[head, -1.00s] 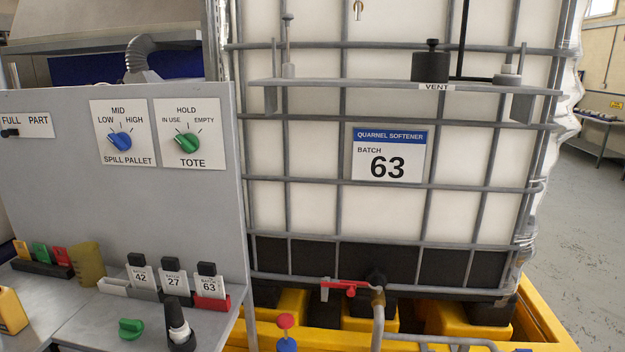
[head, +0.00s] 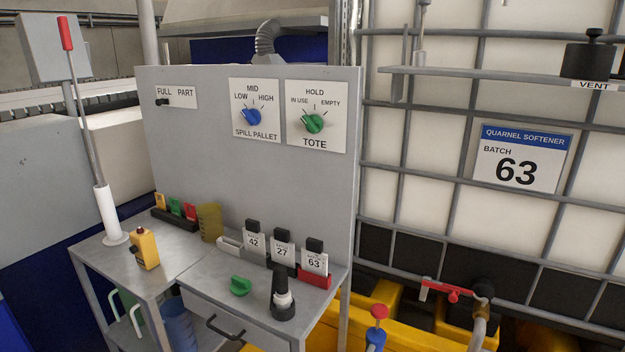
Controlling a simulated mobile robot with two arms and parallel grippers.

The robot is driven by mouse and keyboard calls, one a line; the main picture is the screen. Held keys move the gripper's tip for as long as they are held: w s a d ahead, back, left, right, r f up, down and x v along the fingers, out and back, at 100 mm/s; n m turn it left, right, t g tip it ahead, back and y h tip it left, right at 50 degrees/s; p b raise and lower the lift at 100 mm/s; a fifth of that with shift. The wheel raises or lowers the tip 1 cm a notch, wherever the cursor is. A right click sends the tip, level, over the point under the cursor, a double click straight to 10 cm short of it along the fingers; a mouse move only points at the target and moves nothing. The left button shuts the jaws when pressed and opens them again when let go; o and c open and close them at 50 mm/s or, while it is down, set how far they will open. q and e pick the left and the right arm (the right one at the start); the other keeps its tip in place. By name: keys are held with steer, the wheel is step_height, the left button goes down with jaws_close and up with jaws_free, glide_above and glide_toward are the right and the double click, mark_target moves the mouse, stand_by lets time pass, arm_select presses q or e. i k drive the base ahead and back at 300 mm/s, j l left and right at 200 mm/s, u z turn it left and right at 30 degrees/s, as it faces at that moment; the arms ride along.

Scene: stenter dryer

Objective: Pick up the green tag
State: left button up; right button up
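The green tag (head: 175,207) stands upright in a black rack (head: 172,218) at the back left of the grey workbench. A yellow tag (head: 160,201) is on its left and a red tag (head: 190,211) on its right in the same rack. The lower part of the green tag is hidden by the rack. A separate green knob-shaped piece (head: 240,286) lies on the bench nearer the front. Neither of my grippers is in view.
A translucent yellow piece (head: 209,223) stands just right of the rack. A yellow handheld box (head: 147,248) and a red-tipped rod in a white holder (head: 110,215) are at the bench's left. Batch holders (head: 282,253) and a dark bottle (head: 283,297) stand to the right.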

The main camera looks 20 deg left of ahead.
mark_target(174, 210)
steer(key=u, duration=1.45)
steer(key=i+j, duration=0.3)
steer(key=j, duration=0.15)
steer(key=i+j, duration=0.25)
steer(key=j, duration=0.15)
